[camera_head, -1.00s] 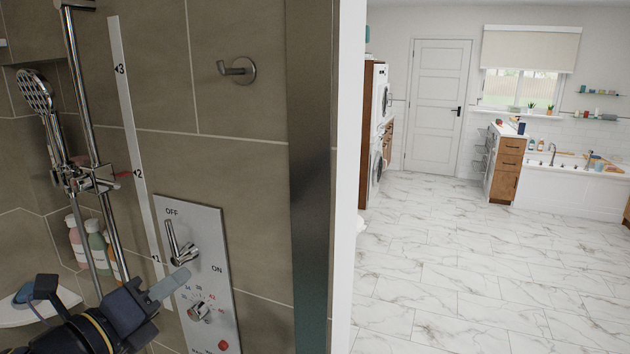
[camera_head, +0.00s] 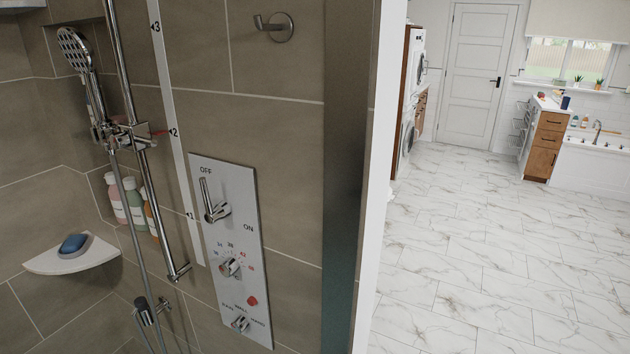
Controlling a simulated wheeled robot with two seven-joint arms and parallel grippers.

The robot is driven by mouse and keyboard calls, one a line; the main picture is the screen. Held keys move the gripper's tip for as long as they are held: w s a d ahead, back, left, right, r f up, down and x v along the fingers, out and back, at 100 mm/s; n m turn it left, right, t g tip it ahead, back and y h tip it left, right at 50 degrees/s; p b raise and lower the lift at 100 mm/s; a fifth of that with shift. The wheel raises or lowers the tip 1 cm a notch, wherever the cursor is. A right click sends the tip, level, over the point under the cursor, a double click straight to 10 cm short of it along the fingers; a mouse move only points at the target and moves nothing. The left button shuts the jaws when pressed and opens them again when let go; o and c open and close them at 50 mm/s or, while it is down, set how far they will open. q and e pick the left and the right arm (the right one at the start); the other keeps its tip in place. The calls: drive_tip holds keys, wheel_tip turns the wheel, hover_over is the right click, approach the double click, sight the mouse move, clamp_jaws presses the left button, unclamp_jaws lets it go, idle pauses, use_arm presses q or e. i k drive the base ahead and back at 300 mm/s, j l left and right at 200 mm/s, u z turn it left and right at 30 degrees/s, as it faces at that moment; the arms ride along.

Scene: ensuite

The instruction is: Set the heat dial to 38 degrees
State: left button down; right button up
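The heat dial (camera_head: 230,267) is the chrome knob in the middle of the white control panel (camera_head: 264,323) on the tiled shower wall. Neither of my grippers shows.
A chrome riser rail (camera_head: 133,117) with a hand shower (camera_head: 77,50) and hose stands left of the panel. A corner shelf (camera_head: 73,256) holds blue soap (camera_head: 73,243). A hook (camera_head: 274,26) is above the panel. A wall edge (camera_head: 350,180) stands right; open marble floor (camera_head: 480,250) lies beyond.

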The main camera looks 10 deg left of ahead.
sight(230, 266)
drive_tip(key=i+j, duration=0.15)
drive_tip(key=j, duration=0.2)
drive_tip(key=i+j+z, duration=0.1)
drive_tip(key=j, duration=0.25)
drive_tip(key=i+j, duration=0.2)
drive_tip(key=j, duration=0.2)
drive_tip(key=i+j, duration=0.1)
drive_tip(key=j, duration=0.25)
drive_tip(key=z, duration=0.05)
